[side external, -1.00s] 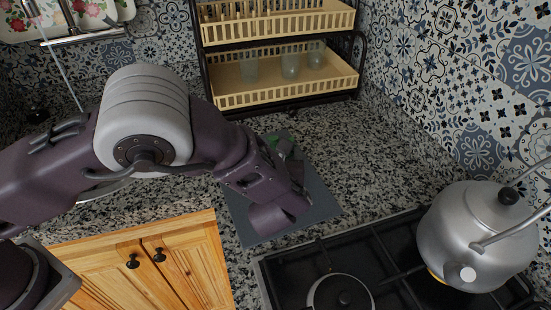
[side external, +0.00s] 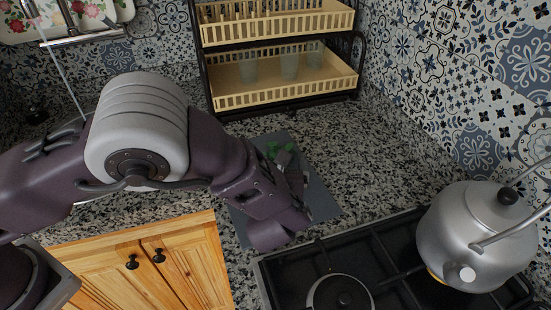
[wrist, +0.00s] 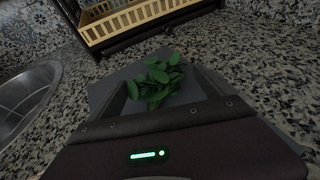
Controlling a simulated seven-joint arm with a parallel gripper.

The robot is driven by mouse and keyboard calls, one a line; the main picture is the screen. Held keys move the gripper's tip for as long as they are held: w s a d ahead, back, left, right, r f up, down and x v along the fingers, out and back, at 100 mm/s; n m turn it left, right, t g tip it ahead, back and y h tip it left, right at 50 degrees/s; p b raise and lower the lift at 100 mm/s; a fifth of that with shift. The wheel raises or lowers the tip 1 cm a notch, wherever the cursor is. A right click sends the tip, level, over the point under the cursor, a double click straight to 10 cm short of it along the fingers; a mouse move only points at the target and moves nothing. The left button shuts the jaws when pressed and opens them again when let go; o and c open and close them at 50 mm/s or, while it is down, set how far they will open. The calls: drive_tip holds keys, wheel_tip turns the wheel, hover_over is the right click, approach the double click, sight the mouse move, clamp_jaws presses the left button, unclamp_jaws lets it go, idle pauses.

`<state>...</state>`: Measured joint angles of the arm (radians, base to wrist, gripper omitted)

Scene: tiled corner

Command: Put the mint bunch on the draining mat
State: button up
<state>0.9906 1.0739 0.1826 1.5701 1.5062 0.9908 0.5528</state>
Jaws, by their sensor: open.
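The mint bunch (wrist: 156,80), a cluster of dark green leaves, appears to lie on the grey draining mat (wrist: 112,83) in the wrist view. In the side view the mint (side external: 272,149) shows as small green patches beside my fingers, mostly hidden by them. The flat mat (side external: 322,204) lies on the granite counter, partly covered by my arm. My gripper (side external: 291,166) is open over the mat. In the wrist view its fingers (wrist: 168,88) stand apart on either side of the mint. I cannot tell whether either finger touches the leaves.
A two-tier rack (side external: 285,80) with several glasses stands behind the mat. A black gas hob (side external: 390,265) with a metal kettle (side external: 478,235) is at the front right. A sink (wrist: 25,98) shows at left in the wrist view. Counter right of the mat is clear.

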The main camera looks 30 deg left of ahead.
drive_tip(key=v, duration=0.9)
drive_tip(key=shift+s+d+r, duration=0.1)
drive_tip(key=shift+s+r, duration=0.05)
drive_tip(key=shift+s, duration=0.05)
drive_tip(key=s+a+r+n+g, duration=0.4)
drive_tip(key=a+r+n, duration=0.25)
drive_tip(key=a, duration=0.35)
drive_tip(key=s+a+r+n+g, duration=0.3)
drive_tip(key=a+r+n+g, duration=0.15)
drive_tip(key=a+n, duration=0.4)
drive_tip(key=s+a+r+n+h, duration=0.1)
drive_tip(key=s+r+n+h, duration=0.2)
drive_tip(key=s+n, duration=0.5)
drive_tip(key=s+a+r+n+t+h, duration=0.1)
drive_tip(key=s+r+n+h, duration=0.1)
drive_tip(key=s+n, duration=0.6)
drive_tip(key=shift+s+a+r+h, duration=0.15)
drive_tip(key=shift+a+r+h, duration=0.25)
drive_tip(key=shift+r, duration=0.25)
